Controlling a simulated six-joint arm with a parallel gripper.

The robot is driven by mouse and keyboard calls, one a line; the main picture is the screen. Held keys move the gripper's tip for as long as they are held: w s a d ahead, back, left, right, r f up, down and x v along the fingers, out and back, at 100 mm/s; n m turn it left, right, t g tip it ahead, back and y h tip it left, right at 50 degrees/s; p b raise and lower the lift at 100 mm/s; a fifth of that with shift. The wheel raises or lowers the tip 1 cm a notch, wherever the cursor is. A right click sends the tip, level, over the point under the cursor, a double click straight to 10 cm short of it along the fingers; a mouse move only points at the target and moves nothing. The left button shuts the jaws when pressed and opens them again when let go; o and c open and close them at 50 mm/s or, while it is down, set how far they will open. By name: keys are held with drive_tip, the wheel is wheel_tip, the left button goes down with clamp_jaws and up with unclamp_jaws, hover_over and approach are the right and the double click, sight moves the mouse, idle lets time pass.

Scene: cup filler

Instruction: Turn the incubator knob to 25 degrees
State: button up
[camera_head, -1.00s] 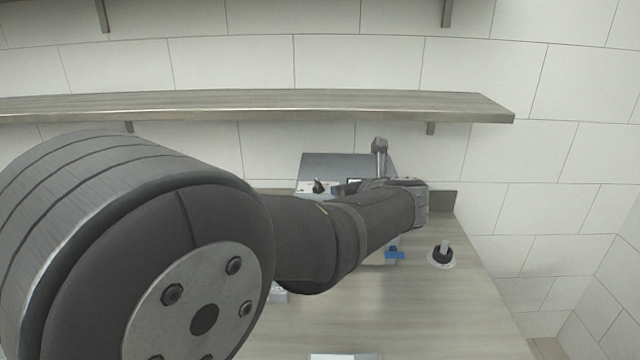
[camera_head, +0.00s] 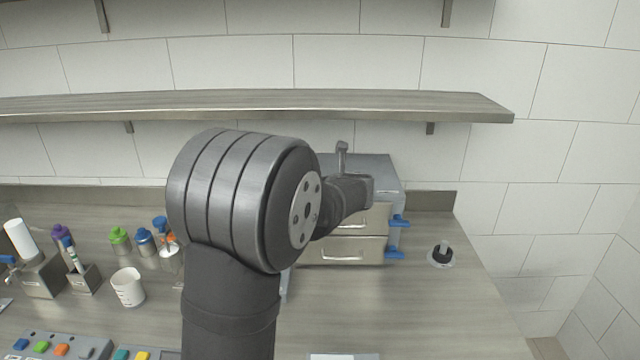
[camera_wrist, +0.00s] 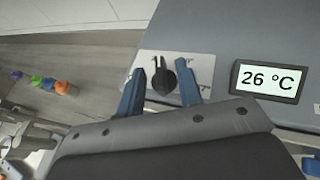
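The incubator is a grey box (camera_head: 385,168) at the back of the counter in the head view, partly behind my arm. In the wrist view its panel (camera_wrist: 145,62) carries a black knob (camera_wrist: 164,78) and a display (camera_wrist: 267,80) that reads 26 °C. My gripper (camera_wrist: 160,80) shows two blue fingers, spread apart, one on each side of the knob in the picture. The right finger appears closer to the knob. I cannot tell whether either finger touches it. In the head view my arm hides the knob and the fingers.
Metal drawers (camera_head: 345,250) with blue side clips (camera_head: 396,253) sit at the incubator. A small black-topped post (camera_head: 441,254) stands to the right. A white cup (camera_head: 128,287), coloured bottles (camera_head: 120,240) and a button panel (camera_head: 55,345) are at left. A shelf (camera_head: 250,103) runs above.

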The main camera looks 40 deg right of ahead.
drive_tip(key=shift+w+d, duration=0.1)
drive_tip(key=shift+w, duration=0.15)
drive_tip(key=shift+f, duration=0.1)
clamp_jaws()
drive_tip(key=shift+d+n+t+y, duration=0.1)
drive_tip(key=shift+n+t+y, duration=0.2)
drive_tip(key=shift+n+y, duration=0.4)
unclamp_jaws()
drive_tip(key=shift+s, duration=0.15)
